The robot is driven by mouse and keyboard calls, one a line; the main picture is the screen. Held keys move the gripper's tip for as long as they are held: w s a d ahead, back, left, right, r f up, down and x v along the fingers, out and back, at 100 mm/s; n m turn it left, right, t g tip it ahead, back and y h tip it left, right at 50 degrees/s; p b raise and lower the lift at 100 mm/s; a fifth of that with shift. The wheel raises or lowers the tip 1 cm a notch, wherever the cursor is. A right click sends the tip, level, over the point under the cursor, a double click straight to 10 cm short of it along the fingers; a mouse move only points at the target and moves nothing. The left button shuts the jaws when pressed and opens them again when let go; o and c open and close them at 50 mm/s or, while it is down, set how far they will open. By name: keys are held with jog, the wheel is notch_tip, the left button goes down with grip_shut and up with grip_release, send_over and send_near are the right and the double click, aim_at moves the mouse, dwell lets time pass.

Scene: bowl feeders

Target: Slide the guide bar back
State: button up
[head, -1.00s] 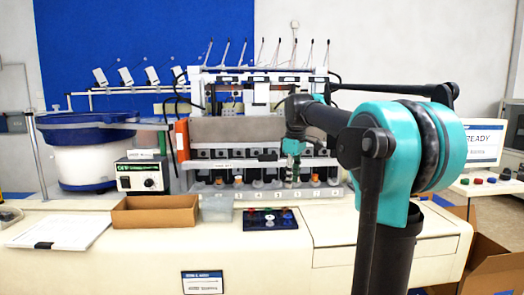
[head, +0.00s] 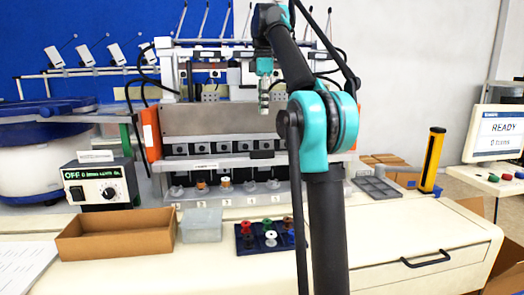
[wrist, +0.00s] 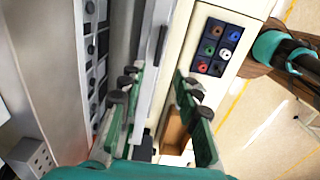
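The guide bar (head: 320,158) is a long pale rail across the front of the machine, above a row of numbered stations. A small dark block (head: 262,155) sits on it near the middle. My gripper (head: 264,108) points down in front of the grey panel, above the bar in the picture and apart from it. In the wrist view my gripper (wrist: 160,82) has its green, black-tipped fingers spread with nothing held. The pale bar (wrist: 153,70) runs lengthwise between them in that view, beyond the fingertips.
A cardboard box (head: 115,245), a clear bin (head: 201,228) and a dark tray (head: 243,248) of coloured spools stand on the counter. A feeder controller (head: 100,184) is at left. A yellow-black post (head: 432,160) and grey tray (head: 375,187) stand at right.

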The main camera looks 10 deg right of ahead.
aim_at(263, 150)
notch_tip(263, 150, down, 16)
jog(key=shift+f, duration=0.1)
dwell(0.5)
grip_shut()
dwell(0.3)
